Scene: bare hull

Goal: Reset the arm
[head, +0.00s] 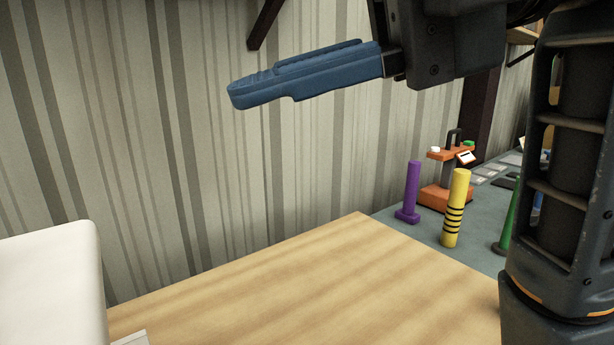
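My gripper (255,92) shows at the upper middle of the head view, with blue fingers pointing left. The fingers look close together, one largely behind the other from this side, so the gap between them cannot be judged. No object shows at the fingertips. The gripper is raised above a wooden tabletop (330,285), in front of a striped wall. My dark arm runs down the right side of the view and hides part of the scene there.
A white rounded object (50,285) stands at the lower left. Behind the tabletop, a grey surface holds a purple post (412,190), a yellow post with black bands (456,205), a green cone (508,228) and an orange device (445,197).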

